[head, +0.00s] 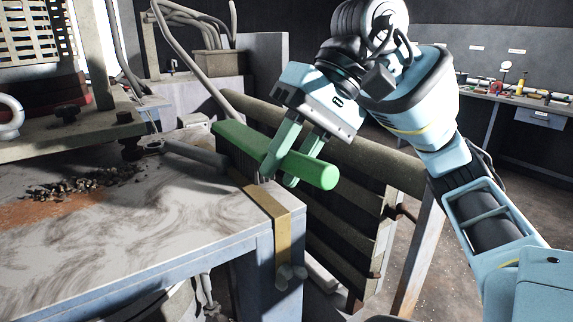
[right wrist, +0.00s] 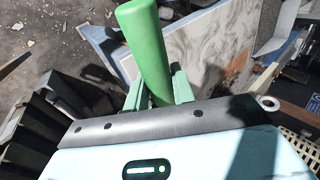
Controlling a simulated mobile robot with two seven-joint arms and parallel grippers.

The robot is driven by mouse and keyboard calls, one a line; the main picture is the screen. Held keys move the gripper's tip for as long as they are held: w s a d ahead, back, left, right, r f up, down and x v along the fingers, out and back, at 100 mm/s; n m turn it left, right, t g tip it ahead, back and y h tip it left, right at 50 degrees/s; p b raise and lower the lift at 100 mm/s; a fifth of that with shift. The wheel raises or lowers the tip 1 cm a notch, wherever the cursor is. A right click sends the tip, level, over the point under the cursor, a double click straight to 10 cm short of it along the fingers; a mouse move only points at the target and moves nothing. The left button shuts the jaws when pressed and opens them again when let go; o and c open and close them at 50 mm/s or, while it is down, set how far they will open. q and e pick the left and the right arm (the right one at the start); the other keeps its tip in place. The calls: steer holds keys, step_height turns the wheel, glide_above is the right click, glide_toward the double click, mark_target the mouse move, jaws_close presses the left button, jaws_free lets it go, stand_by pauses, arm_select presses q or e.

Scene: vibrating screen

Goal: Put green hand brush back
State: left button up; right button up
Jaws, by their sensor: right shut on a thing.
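The green hand brush (head: 240,143) is held by my right gripper (head: 289,166) near the table's right corner. The fingers are shut around its rounded green handle, which points toward the lower right. The brush's other end reaches left over the table's far edge; whether it touches anything there I cannot tell. In the right wrist view the green handle (right wrist: 145,45) stands up between the two fingers (right wrist: 160,88) of my right gripper. My left gripper is in neither view.
The table (head: 150,235) carries dark gravel (head: 85,188) and reddish dust at left. A grey tool (head: 195,154) lies near its far edge. A yellow strip (head: 277,225) wraps the corner. A slatted panel (head: 335,220) stands beside it. A workbench (head: 515,98) with small items is far right.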

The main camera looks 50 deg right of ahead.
steer(key=shift+f, duration=0.15)
steer(key=shift+f, duration=0.2)
steer(key=o, duration=1)
steer(key=shift+r, duration=0.1)
